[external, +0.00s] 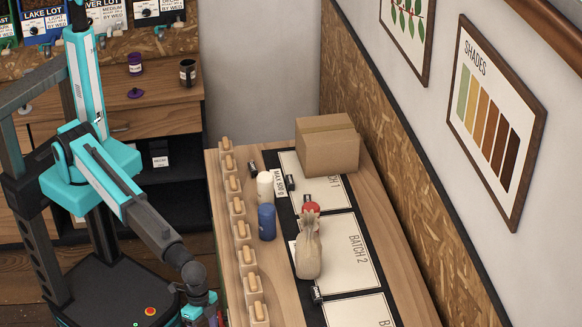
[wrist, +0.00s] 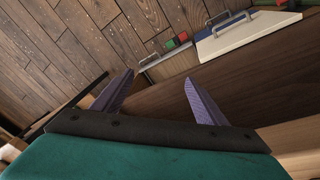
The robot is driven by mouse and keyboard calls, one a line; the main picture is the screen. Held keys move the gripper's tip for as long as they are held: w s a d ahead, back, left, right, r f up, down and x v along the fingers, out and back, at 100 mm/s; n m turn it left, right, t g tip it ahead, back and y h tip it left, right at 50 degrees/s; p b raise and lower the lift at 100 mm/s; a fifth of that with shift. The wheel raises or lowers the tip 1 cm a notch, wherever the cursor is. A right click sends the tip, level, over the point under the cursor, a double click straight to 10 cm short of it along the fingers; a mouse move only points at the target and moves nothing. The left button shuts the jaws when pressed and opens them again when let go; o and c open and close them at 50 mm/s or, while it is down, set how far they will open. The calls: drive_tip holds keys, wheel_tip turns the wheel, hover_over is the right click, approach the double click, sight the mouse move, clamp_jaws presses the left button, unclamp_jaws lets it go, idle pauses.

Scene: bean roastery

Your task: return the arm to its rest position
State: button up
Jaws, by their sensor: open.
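My arm in teal and dark grey stands at the left of the external view and bends down toward the near left side of the bench. My gripper (wrist: 157,98) shows in the wrist view with its two purple-grey fingers spread apart and nothing between them. Beyond the fingers are a dark wooden surface and the plank floor. In the external view the gripper is at the bottom edge and mostly cut off, low beside the bench's left edge, so its fingers cannot be made out there.
The bench (external: 388,217) holds a cardboard box (external: 328,145), a tied beige bag (external: 308,252), a blue canister (external: 267,222) and a white canister (external: 265,186). Several wooden holders line its left edge. A shelf unit (external: 165,120) stands behind my arm. Plank floor (wrist: 90,40) is clear.

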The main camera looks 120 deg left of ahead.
drive_tip(key=s+a+f+g, duration=0.1)
drive_tip(key=s+a+f, duration=0.3)
drive_tip(key=s+f, duration=0.3)
drive_tip(key=s+a+f+g+y+b, duration=0.1)
drive_tip(key=s+a+f+g, duration=0.15)
drive_tip(key=s+f, duration=0.45)
drive_tip(key=s+a+f+g, duration=0.1)
drive_tip(key=s+a+f, duration=0.45)
drive_tip(key=s, duration=0.25)
drive_tip(key=s+a+f+g, duration=0.1)
drive_tip(key=s+a+f, duration=0.2)
drive_tip(key=s, duration=0.9)
drive_tip(key=s+a+f+m+g, duration=0.1)
drive_tip(key=s+f, duration=0.4)
drive_tip(key=s, duration=0.8)
drive_tip(key=a+g+b, duration=0.1)
drive_tip(key=a, duration=0.1)
drive_tip(key=shift+a+f+y, duration=0.2)
drive_tip(key=shift+a+y, duration=0.2)
